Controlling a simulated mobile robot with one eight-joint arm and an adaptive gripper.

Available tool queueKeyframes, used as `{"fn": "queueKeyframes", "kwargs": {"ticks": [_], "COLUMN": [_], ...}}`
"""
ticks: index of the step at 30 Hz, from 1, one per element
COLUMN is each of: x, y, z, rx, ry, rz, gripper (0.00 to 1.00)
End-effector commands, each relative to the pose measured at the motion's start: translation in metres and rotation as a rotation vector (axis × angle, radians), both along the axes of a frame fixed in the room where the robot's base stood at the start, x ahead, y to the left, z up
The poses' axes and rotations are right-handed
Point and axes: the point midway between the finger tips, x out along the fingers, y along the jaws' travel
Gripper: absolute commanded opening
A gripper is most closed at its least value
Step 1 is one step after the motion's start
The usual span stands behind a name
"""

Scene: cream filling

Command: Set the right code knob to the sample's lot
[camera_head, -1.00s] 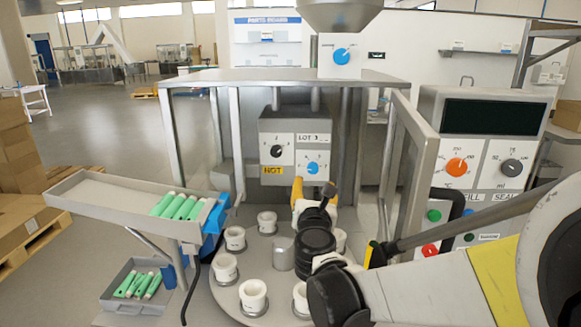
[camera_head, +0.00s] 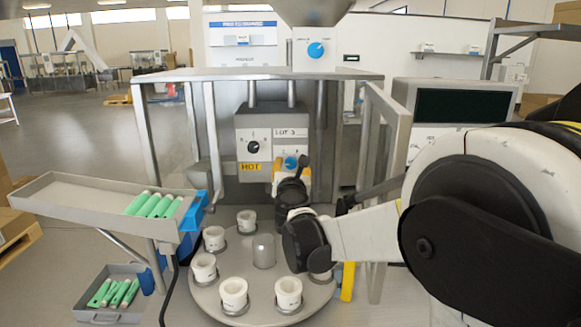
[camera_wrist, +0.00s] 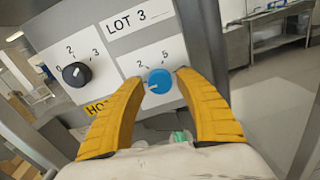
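The blue right code knob (camera_wrist: 159,81) is on the white plate of the grey box, under the label LOT 3 (camera_wrist: 140,18). Its pale mark points to the left in the wrist view. My gripper (camera_wrist: 160,77) has its yellow fingers on either side of the knob, with small gaps visible, so it looks open. Contact cannot be made out. In the head view the gripper (camera_head: 291,166) partly covers the blue knob (camera_head: 291,162). The black left knob (camera_wrist: 76,74) is on its own numbered plate, above a yellow HOT label (camera_wrist: 97,106).
A metal frame (camera_head: 270,75) surrounds the box, with an open door panel (camera_head: 385,130) at right. A turntable (camera_head: 262,295) with several white cups lies below. A tray (camera_head: 75,205) with green tubes stands at left.

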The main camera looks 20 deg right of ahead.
Motion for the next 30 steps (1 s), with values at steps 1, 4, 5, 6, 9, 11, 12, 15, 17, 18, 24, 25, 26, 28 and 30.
{"fn": "queueKeyframes", "kwargs": {"ticks": [1,4,5,6,9,11,12,15,17,18,24,25,26,28,30], "x": [-0.0001,-0.0002,-0.0001,-0.0001,-0.0002,-0.0003,-0.0003,-0.0003,-0.0003,-0.0004,-0.0004,-0.0004,-0.0004,-0.0004,-0.0003], "y": [0.0,0.0001,0.0002,0.0002,0.0002,0.0002,0.0002,0.0003,0.0002,0.0003,0.0002,0.0002,0.0002,0.0002,0.0002], "z": [0.0,-0.0001,-0.0001,-0.0001,0.0,0.0001,0.0001,0.0004,0.0005,0.0007,0.0015,0.0016,0.0016,0.0016,0.0014], "rx": [0.0,0.0,0.0,0.0,0.003,0.009,0.016,0.044,0.069,0.09,0.23,0.257,0.283,0.346,0.41], "ry": [0.0,0.0,0.0,0.0,-0.001,-0.003,-0.005,-0.014,-0.022,-0.028,-0.075,-0.084,-0.092,-0.112,-0.133], "rz": [0.0,0.0,0.0,0.0,0.0,0.0,0.0,0.0,0.0,0.001,0.0,0.0,0.001,0.0,0.0], "gripper": [0.22,0.0,0.0,0.0,0.0,0.0,0.0,0.0,0.0,0.0,0.0,0.0,0.0,0.0,0.0]}}
